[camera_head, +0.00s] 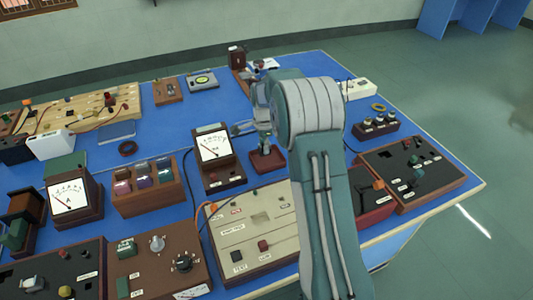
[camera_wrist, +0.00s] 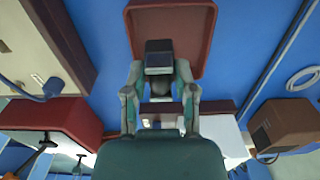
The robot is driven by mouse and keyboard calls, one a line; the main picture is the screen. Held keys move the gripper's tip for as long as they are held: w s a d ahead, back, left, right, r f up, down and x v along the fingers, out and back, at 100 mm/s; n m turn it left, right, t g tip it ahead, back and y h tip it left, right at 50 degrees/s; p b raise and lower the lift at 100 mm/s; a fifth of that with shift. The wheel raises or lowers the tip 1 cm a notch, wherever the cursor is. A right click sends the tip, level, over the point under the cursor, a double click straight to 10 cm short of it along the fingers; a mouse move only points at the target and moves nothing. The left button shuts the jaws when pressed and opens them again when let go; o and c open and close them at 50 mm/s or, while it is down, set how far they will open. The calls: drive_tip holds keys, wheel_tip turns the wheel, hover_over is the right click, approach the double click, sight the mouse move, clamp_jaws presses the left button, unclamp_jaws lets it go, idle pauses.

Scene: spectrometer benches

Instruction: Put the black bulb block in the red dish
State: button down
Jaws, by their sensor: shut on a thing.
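The black bulb block (camera_wrist: 158,58) is between the fingers of my gripper (camera_wrist: 160,76) in the wrist view. The gripper is shut on it. The red dish (camera_wrist: 203,30) fills the top middle of that view, with the block overlapping its near part. In the head view the red dish (camera_head: 276,166) sits on the blue bench, and my gripper (camera_head: 264,146) is right over it. The block is small and mostly hidden there. I cannot tell whether it touches the dish floor.
A white-faced meter (camera_head: 214,148) stands just left of the dish. A beige panel (camera_head: 240,218) lies in front, and a dark switch board (camera_head: 415,165) is to the right. A three-knob block (camera_head: 376,125) stands behind that board. Bare blue bench lies behind the meter.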

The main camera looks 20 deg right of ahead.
sight(267, 161)
drive_tip(key=shift+w+d+f, duration=0.3)
drive_tip(key=shift+d+f, duration=0.05)
drive_tip(key=shift+f, duration=0.2)
drive_tip(key=shift+w+d+f, duration=0.3)
drive_tip(key=shift+f, duration=1.8)
drive_tip(key=shift+c, duration=2.1)
unclamp_jaws()
drive_tip(key=shift+f, duration=0.1)
wheel_tip(267, 161, up, 12)
drive_tip(key=shift+r, duration=0.15)
